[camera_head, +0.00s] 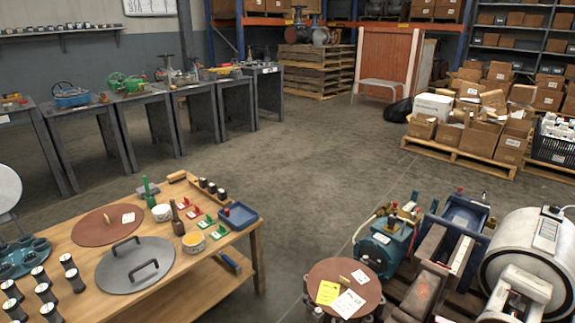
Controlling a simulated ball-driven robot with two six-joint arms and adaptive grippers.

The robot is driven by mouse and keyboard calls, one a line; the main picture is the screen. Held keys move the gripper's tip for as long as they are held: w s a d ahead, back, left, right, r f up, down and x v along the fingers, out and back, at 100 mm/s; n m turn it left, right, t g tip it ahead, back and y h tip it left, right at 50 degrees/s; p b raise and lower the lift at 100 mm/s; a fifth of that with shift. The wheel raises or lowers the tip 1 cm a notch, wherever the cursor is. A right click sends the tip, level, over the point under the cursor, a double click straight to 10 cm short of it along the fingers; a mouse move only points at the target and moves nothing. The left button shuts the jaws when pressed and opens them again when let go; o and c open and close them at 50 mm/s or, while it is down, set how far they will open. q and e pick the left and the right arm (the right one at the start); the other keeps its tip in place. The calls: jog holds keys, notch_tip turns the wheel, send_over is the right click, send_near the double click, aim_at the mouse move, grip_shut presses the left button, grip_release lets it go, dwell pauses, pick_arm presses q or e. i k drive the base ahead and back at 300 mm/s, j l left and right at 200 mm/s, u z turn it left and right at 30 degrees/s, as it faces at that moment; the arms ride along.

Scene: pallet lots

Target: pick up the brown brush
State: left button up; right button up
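A dark brown, bottle-shaped piece (178,221), narrow at the top and wider below, stands upright on the wooden table (84,236) at the lower left. It looks like the brown brush, though its bristles cannot be made out. A similar green piece (147,190) stands behind it to the left. Neither of my grippers is in view.
Machines on pallets stand at right. The middle floor is clear.

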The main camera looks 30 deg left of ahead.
aim_at(171, 202)
jog(key=k+j+u, duration=0.15)
jog(key=u, duration=1.5)
